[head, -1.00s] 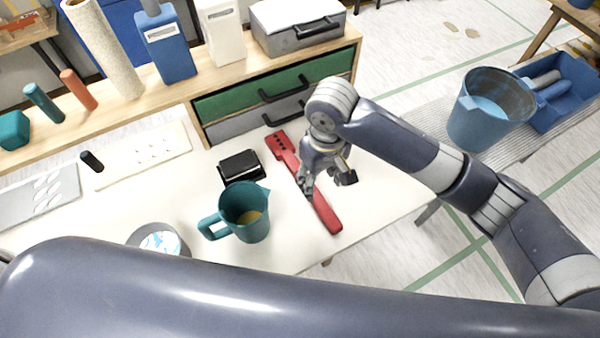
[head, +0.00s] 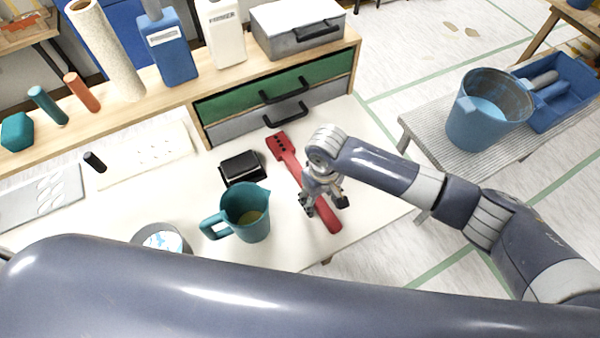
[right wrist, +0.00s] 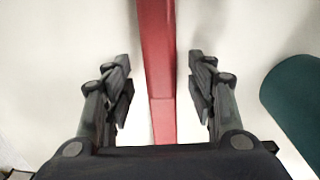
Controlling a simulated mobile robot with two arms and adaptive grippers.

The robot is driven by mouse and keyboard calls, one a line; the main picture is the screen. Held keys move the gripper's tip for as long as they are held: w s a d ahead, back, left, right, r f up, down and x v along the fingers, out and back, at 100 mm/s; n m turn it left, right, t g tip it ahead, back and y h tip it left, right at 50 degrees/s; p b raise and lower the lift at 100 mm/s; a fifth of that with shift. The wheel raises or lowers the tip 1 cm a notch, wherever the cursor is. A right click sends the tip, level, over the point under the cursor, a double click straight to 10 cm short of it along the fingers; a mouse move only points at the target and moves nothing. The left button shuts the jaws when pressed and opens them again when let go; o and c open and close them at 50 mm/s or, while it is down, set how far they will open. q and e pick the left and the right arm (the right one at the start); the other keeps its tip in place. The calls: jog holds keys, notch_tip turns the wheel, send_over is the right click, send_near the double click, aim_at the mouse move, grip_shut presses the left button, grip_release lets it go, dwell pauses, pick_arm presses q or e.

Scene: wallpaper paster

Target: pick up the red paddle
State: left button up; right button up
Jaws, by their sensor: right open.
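The red paddle (head: 284,152) lies flat on the white table, running from near the drawers down towards the table's front edge. My right gripper (head: 323,206) is over the paddle's lower part and hides some of it. In the right wrist view the paddle (right wrist: 157,70) runs between the two spread fingers of my right gripper (right wrist: 160,88), with a gap on each side. The gripper is open and empty. My left gripper is not in view.
A teal jug (head: 246,213) stands just left of the paddle; a black box-like object (head: 241,168) lies nearby. A drawer unit (head: 270,102) stands behind. A tin (head: 160,238) is at the front. A blue bucket (head: 488,108) stands right, off the table.

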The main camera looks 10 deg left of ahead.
jog(key=c, duration=1.1)
jog(key=shift+c, duration=0.2)
jog(key=shift+r, duration=0.1)
jog(key=shift+s+r+b, duration=0.15)
jog(key=shift+r+b, duration=0.2)
jog(key=shift+r, duration=0.15)
jog(key=r, duration=0.3)
jog(key=r+b, duration=0.1)
jog(key=r, duration=0.2)
jog(key=shift+s+d, duration=0.2)
jog(key=s+d+b, duration=0.2)
jog(key=s+d, duration=0.9)
jog(key=s, duration=0.4)
jog(key=shift+s+d, duration=0.15)
jog(key=shift+s, duration=0.1)
